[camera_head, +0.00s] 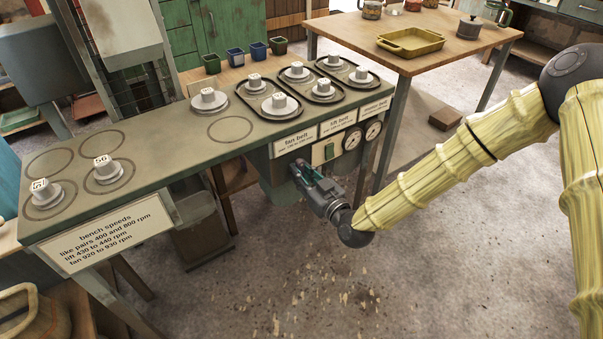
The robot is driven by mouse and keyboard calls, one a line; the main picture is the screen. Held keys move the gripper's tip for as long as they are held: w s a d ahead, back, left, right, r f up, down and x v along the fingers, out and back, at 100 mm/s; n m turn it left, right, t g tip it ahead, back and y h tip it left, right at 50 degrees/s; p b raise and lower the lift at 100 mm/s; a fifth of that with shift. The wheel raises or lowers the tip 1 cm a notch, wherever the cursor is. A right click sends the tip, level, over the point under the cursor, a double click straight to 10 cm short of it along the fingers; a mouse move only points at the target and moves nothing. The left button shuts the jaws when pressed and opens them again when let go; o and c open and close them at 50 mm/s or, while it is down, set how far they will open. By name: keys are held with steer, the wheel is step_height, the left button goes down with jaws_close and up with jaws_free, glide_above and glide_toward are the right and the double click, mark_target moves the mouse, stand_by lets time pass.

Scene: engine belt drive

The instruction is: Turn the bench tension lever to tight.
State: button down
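The long green bench (165,135) runs from lower left to upper right. Its front panel has a green switch-like part (329,152) and two round gauges, one on the left (352,139) and one on the right (373,131). My gripper (303,171) is close to the bench front, below the fan belt label (295,142) and left of the green switch-like part. I cannot make out the tension lever; it may be hidden behind my gripper. The fingers are small and dark, so I cannot tell whether they are open, shut or touching anything.
Numbered pulleys stand on the bench top, two at the left (108,171) and several at the right (280,105). A speeds sign (105,233) hangs on the left front. A wooden table (445,52) with a yellow tray (410,42) stands behind.

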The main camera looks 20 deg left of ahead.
steer(key=shift+m, duration=0.3)
steer(key=m+p, duration=0.1)
steer(key=m, duration=0.2)
steer(key=shift+m, duration=0.4)
steer(key=m, duration=0.4)
steer(key=shift+m, duration=0.3)
steer(key=m, duration=0.4)
steer(key=shift+s, duration=0.1)
steer(key=shift+r+m+b, duration=0.1)
steer(key=shift+m+b, duration=0.35)
steer(key=shift+m, duration=1.95)
steer(key=shift+a, duration=0.1)
steer(key=c, duration=1.4)
jaws_free()
steer(key=shift+o, duration=0.2)
